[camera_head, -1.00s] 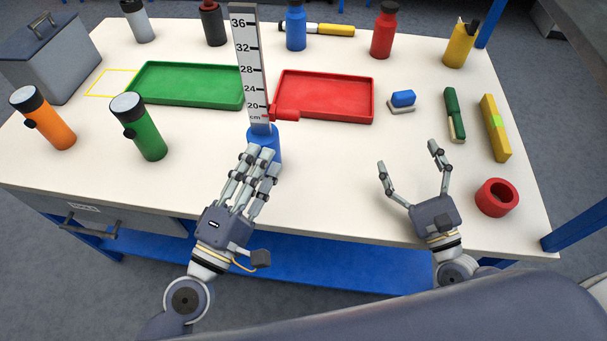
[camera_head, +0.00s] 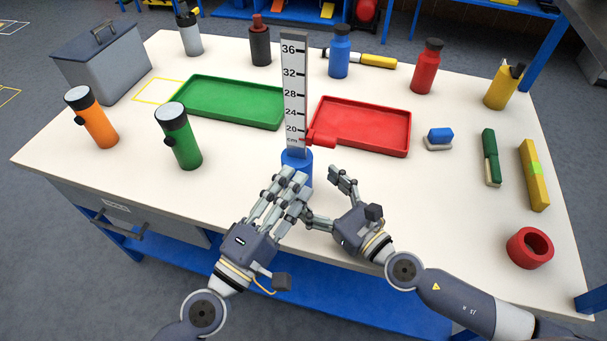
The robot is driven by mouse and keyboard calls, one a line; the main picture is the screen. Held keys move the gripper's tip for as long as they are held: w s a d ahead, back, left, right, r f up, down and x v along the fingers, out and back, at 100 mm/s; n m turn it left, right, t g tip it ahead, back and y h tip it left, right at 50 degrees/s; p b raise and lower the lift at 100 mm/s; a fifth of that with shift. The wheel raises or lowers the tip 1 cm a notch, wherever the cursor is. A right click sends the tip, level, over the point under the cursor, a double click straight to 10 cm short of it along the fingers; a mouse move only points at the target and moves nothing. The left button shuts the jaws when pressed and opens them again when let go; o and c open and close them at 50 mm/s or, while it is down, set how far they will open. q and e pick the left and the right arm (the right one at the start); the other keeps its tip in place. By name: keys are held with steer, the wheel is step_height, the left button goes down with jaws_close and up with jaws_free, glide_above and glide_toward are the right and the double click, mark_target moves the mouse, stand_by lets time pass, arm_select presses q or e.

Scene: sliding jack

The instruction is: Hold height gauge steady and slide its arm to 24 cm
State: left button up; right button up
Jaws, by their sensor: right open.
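The height gauge is a white upright ruler (camera_head: 295,85) on a blue base (camera_head: 299,158), near the middle of the table. Its red sliding arm (camera_head: 321,138) sticks out to the right, just below the 20 mark beside the "cm" label. My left gripper (camera_head: 292,190) is at the front of the blue base, its fingers overlapping the base's lower part in view. Whether they close on it is hidden. My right gripper (camera_head: 329,200) is open and empty, right of the base and in front of and below the red arm, apart from it.
A green tray (camera_head: 190,109) stands left behind the gauge and a red tray (camera_head: 370,148) right behind it, close to the sliding arm. Orange (camera_head: 97,124) and green (camera_head: 183,143) flashlights stand at left. A red ring (camera_head: 530,248) lies at front right.

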mark_target(326, 141)
steer(key=x, duration=0.6)
steer(key=shift+w, duration=0.15)
steer(key=c, duration=1.4)
arm_select(q)
steer(key=shift+o, duration=0.8)
steer(key=shift+w+a+r+m+g+h, duration=0.1)
steer(key=shift+w+a+m+g+h, duration=0.25)
steer(key=shift+m, duration=0.45)
steer(key=shift+w+a+m+g+h, duration=0.2)
steer(key=shift+m+g+h, duration=0.25)
steer(key=shift+m, duration=0.35)
steer(key=shift+x, duration=5.95)
